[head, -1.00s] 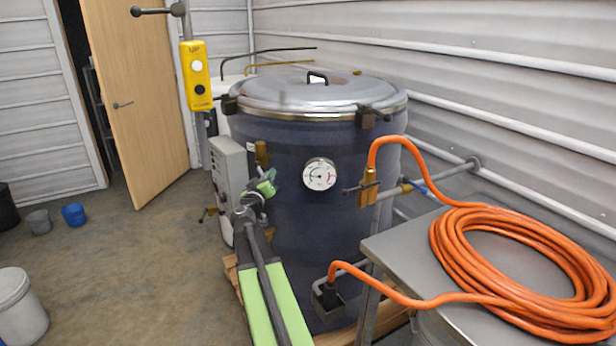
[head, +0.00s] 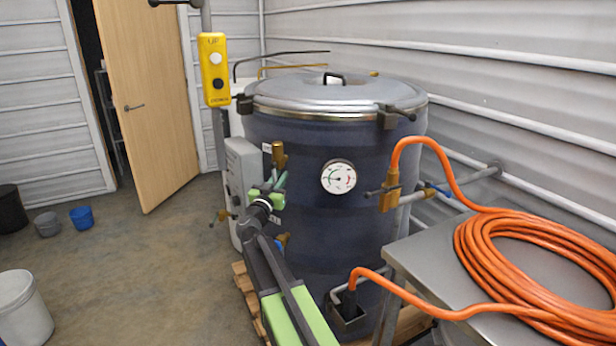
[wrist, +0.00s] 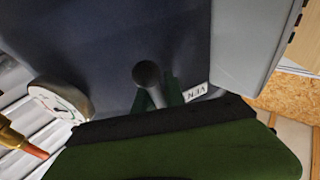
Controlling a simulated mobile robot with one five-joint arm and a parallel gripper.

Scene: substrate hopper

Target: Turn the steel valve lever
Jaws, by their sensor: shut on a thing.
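The steel valve lever (wrist: 147,76) shows in the wrist view as a dark rounded end on a pale shaft, in front of the dark blue vessel. My gripper (wrist: 160,97) has its dark green fingers on either side of this shaft and is shut on it. A partly hidden label (wrist: 195,92) sits beside it. In the head view my gripper (head: 271,183) is at the vessel's (head: 330,235) left front, just below an upright brass fitting (head: 279,155). The lever is hard to make out there, behind the fingers.
A round gauge (head: 339,177) is right of my gripper. A grey box (head: 241,165) stands close on the left. A brass valve (head: 390,192) with an orange hose (head: 480,245) and a steel table (head: 425,260) are to the right. The floor at left is mostly open.

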